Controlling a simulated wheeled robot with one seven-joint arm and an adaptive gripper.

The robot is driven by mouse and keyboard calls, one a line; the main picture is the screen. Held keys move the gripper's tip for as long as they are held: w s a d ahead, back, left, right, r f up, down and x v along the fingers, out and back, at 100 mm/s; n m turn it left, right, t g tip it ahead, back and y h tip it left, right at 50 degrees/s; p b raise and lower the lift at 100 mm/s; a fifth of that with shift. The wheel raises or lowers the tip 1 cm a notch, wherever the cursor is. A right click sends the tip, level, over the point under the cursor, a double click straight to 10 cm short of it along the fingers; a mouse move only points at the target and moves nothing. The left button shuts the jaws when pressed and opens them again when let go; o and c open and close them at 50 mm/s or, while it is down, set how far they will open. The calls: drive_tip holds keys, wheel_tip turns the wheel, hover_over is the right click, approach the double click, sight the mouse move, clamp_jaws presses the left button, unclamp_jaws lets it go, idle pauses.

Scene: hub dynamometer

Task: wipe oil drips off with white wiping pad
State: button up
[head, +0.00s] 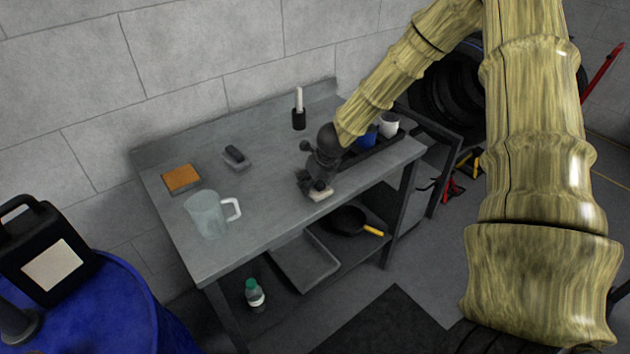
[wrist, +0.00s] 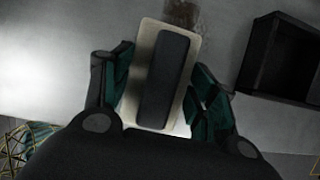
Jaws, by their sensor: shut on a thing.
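The white wiping pad (wrist: 147,45) has a dark handle block (wrist: 165,80) on its back. My gripper (wrist: 160,88) is shut on it, with a finger on each side of the handle. In the head view the pad (head: 320,194) is at the front edge area of the grey bench, under my gripper (head: 318,182). I cannot tell whether it touches the bench top. A brown oil mark (wrist: 186,13) shows on the surface just beyond the pad's far end in the wrist view. In the head view I cannot make out the oil.
On the bench (head: 265,205) stand a clear jug (head: 206,216), an orange-topped block (head: 181,178), a grey block (head: 236,157) and a white stick in a black holder (head: 298,118). A dark tray (wrist: 258,60) with a blue cup (head: 367,139) and white mug (head: 388,124) lies right.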

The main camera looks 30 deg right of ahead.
wheel_tip(320, 180, up, 3)
drive_tip(key=shift+w+f+p, duration=0.1)
drive_tip(key=shift+f+p, duration=0.1)
drive_tip(key=shift+p, duration=0.2)
drive_tip(key=shift+w+r+p, duration=0.1)
drive_tip(key=shift+r+p, duration=0.45)
drive_tip(key=shift+p, duration=0.2)
wheel_tip(320, 180, up, 2)
drive_tip(key=shift+r+p, duration=0.15)
drive_tip(key=shift+p, duration=0.9)
wheel_tip(320, 180, up, 2)
drive_tip(key=shift+p, duration=1)
